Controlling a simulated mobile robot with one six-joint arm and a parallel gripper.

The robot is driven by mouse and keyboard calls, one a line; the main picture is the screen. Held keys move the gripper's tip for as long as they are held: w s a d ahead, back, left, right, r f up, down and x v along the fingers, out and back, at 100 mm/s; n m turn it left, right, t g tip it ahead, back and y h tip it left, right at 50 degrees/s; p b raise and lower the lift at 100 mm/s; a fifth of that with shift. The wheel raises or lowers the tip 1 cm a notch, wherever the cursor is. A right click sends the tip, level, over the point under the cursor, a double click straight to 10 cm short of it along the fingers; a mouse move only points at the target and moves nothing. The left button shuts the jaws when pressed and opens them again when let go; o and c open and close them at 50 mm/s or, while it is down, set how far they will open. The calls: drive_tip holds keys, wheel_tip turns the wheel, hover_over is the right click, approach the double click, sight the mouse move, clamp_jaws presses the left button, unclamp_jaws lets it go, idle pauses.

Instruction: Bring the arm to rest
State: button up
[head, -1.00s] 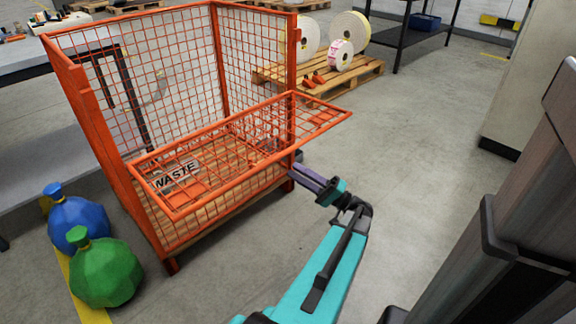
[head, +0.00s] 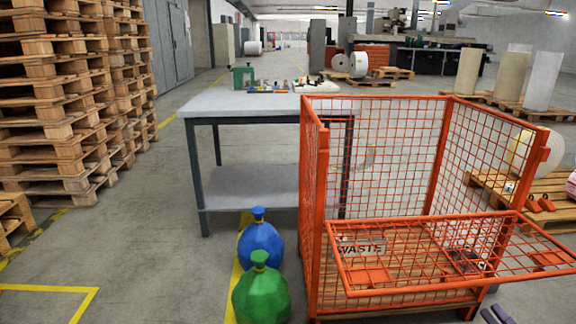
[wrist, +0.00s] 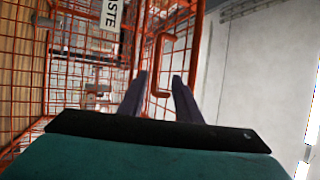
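My gripper (head: 494,312) shows only as two dark purple fingertips at the bottom right edge of the head view, in front of the orange mesh cage (head: 322,190) near its lower right front. In the wrist view my gripper (wrist: 159,78) has its fingers apart with nothing held between them. Beyond the fingers are the orange mesh and a bent orange handle (wrist: 160,65). The rest of my arm is out of the head view.
Blue (head: 260,245) and green (head: 261,292) sacks stand left of the cage. A grey workbench (head: 240,103) with small items is behind them. Pallet stacks (head: 70,90) rise at far left. The front panel (head: 430,290) juts forward. Floor at left is open.

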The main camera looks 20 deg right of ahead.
drive_tip(key=w+a+f+n+g+y+p, duration=0.1)
drive_tip(key=w+a+f+g+y+p, duration=0.4)
drive_tip(key=w+a, duration=0.75)
drive_tip(key=w+a+f+n+g+y+p, duration=0.25)
drive_tip(key=w+a+f+g+p, duration=0.35)
drive_tip(key=w+a, duration=0.7)
drive_tip(key=s+a+f+n+g+p, duration=0.1)
drive_tip(key=s+a+f+g+p, duration=0.15)
drive_tip(key=a, duration=0.45)
drive_tip(key=s+a+f+n+g+p, duration=0.1)
drive_tip(key=s+a+g, duration=0.1)
drive_tip(key=a+g, duration=0.35)
drive_tip(key=s+a+f+n+g+p, duration=0.1)
drive_tip(key=s+a+f+g, duration=0.1)
drive_tip(key=a, duration=0.6)
drive_tip(key=s+a+n+g+h+p, duration=0.6)
drive_tip(key=s+a+n+h+p, duration=0.2)
drive_tip(key=s, duration=0.6)
drive_tip(key=h+p, duration=0.2)
drive_tip(key=p, duration=0.1)
drive_tip(key=shift+a+r+g, duration=0.25)
drive_tip(key=shift+a+g, duration=0.1)
drive_tip(key=shift+g, duration=0.05)
